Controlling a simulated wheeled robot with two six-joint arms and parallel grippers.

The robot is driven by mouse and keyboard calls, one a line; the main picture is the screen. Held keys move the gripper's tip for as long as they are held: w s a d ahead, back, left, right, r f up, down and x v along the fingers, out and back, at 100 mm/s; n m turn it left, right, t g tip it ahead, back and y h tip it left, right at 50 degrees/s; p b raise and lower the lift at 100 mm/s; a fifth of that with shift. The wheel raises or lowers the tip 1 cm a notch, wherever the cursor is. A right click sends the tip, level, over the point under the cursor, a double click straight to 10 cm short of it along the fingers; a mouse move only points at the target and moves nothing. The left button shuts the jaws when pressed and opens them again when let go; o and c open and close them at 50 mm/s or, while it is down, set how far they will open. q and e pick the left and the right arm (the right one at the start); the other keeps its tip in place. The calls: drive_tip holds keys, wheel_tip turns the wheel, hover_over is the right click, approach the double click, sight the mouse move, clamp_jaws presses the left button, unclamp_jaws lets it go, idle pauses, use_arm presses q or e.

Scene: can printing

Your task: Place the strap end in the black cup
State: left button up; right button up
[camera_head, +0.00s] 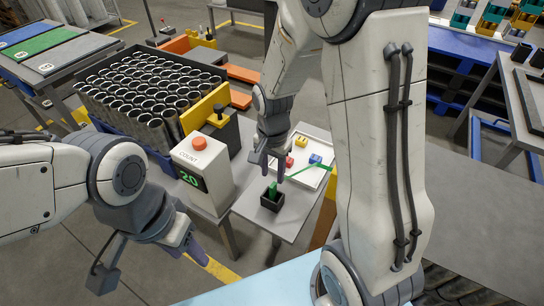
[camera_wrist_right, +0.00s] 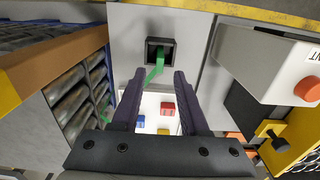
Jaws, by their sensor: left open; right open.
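The black cup (camera_head: 271,201) is a small square open box on the grey table in the head view. The green strap (camera_head: 272,188) has one end inside the cup and bends over its rim. In the right wrist view the strap (camera_wrist_right: 154,71) rises out of the cup (camera_wrist_right: 160,52). My right gripper (camera_head: 271,172) is open just above and beside the cup, its two dark fingers pointing toward it in the right wrist view (camera_wrist_right: 162,75). Nothing is clearly held between them. My left gripper (camera_head: 196,254) is open and empty, low at the left, away from the cup.
A white tray (camera_head: 314,177) with red, yellow and blue blocks lies behind the cup. A counter box (camera_head: 205,172) with a red button and a display reading 20 stands left of it. A crate of metal cans (camera_head: 160,128) stands further left.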

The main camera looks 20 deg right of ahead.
wheel_tip(320, 180, up, 5)
drive_tip(key=s+a+r+n, duration=0.3)
drive_tip(key=s+a+n, duration=0.3)
drive_tip(key=s+n, duration=0.3)
drive_tip(key=s+a+r+n+y, duration=0.1)
drive_tip(key=s+a+r+n, duration=0.2)
drive_tip(key=s+a+n, duration=0.3)
drive_tip(key=s+n, duration=0.2)
drive_tip(key=s, duration=0.1)
drive_tip(key=shift+s+a+n+p, duration=0.15)
drive_tip(key=shift+a+n+p, duration=0.15)
drive_tip(key=shift+n, duration=0.1)
